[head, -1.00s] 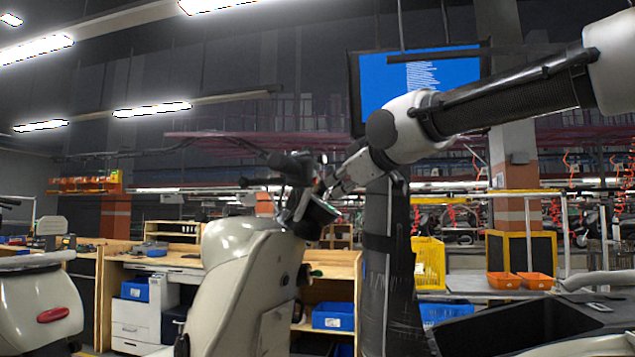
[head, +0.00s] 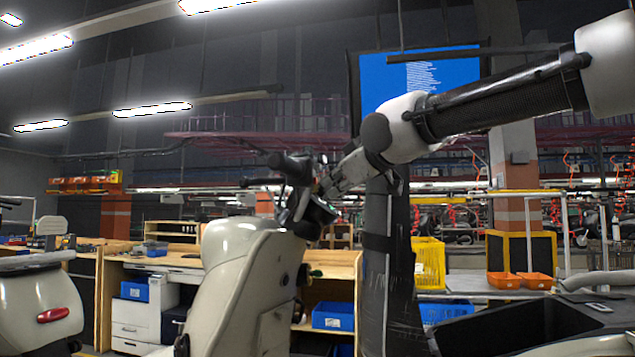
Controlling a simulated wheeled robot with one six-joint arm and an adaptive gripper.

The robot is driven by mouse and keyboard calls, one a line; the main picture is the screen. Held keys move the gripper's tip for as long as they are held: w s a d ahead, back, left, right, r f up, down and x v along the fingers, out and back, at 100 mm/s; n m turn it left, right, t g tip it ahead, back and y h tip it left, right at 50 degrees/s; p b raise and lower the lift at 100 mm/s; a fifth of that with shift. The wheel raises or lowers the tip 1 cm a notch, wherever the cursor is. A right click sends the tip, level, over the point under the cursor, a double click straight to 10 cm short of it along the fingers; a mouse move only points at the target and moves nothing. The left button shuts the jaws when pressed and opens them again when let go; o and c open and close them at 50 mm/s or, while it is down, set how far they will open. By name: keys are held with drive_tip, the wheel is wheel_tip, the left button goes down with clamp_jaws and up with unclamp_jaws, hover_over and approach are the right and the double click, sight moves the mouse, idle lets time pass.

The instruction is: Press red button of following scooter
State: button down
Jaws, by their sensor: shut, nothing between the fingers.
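The scooter (head: 240,285) with a cream body stands at centre left. Its dark handlebar (head: 292,165) and the control cluster beside it are at the top of its front column. My gripper (head: 326,188) is shut and empty, with its tip at the right side of the handlebar cluster. I cannot tell whether the tip touches the cluster. The red button is too small or hidden to make out.
A second cream scooter (head: 40,305) with a red rear reflector stands at the left edge. A dark wrapped post (head: 388,280) rises just right of the scooter. Wooden benches with blue bins (head: 333,316) stand behind. A yellow crate (head: 428,262) and orange trays (head: 519,280) are at right.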

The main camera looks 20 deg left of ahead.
drive_tip(key=shift+a, duration=0.4)
idle(0.3)
drive_tip(key=shift+d, duration=0.8)
drive_tip(key=shift+d, duration=0.1)
drive_tip(key=d, duration=0.5)
drive_tip(key=shift+w, duration=0.1)
idle(0.9)
